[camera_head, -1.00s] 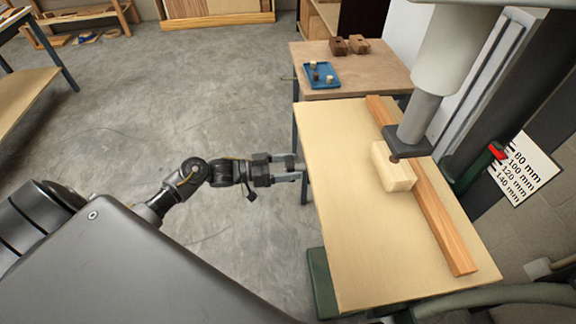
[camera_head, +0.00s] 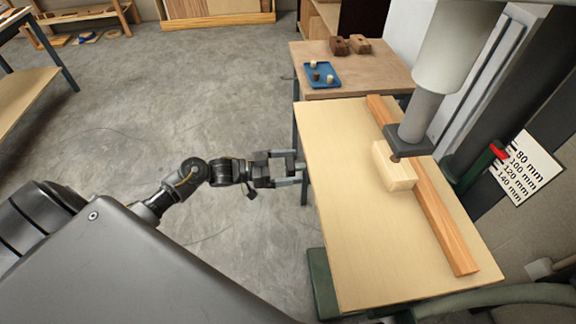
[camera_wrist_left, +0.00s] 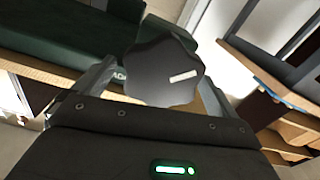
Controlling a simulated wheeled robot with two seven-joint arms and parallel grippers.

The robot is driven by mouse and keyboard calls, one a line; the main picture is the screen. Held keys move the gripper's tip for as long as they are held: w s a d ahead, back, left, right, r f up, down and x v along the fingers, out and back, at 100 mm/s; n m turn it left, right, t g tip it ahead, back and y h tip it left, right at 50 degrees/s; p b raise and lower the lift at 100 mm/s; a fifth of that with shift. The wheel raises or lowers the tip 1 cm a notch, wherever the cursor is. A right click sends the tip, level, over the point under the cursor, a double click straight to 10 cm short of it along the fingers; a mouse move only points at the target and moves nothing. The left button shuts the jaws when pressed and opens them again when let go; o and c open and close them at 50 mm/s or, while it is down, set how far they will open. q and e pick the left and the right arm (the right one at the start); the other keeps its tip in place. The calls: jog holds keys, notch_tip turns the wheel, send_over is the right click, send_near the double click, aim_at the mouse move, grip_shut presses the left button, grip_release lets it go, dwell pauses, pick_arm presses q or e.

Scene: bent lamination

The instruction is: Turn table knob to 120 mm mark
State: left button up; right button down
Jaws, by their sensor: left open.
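The table knob (camera_wrist_left: 165,72), dark and lobed with a white mark on its face, shows in the left wrist view. My left gripper (camera_wrist_left: 158,85) is open, with one finger on each side of the knob; contact cannot be told. In the head view my left gripper (camera_head: 298,168) is at the left edge of the pale machine table (camera_head: 345,235), where the knob is not clearly visible. A red pointer (camera_head: 499,151) stands beside the white scale (camera_head: 528,168) marked 80 to 140 mm. It is near the upper marks, around 80 to 100 mm. My right gripper is out of view.
A wooden fence strip (camera_head: 445,235) and a pale block (camera_head: 394,168) lie on the table under the grey spindle (camera_head: 420,115). A side table (camera_head: 360,70) behind holds a blue tray (camera_head: 322,74) and brown blocks. The floor left of the table is clear.

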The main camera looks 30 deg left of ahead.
pick_arm(q)
jog(key=b+v, duration=0.2)
jog(key=v, duration=0.9)
jog(key=shift+d, duration=0.1)
jog(key=p+x, duration=0.1)
jog(key=x, duration=0.2)
jog(key=p+x, duration=0.1)
jog(key=x, duration=0.3)
jog(key=p+x, duration=0.1)
jog(key=x, duration=0.2)
jog(key=shift+w+d+f, duration=0.25)
jog(key=shift+d+f, duration=0.05)
jog(key=shift+f, duration=0.05)
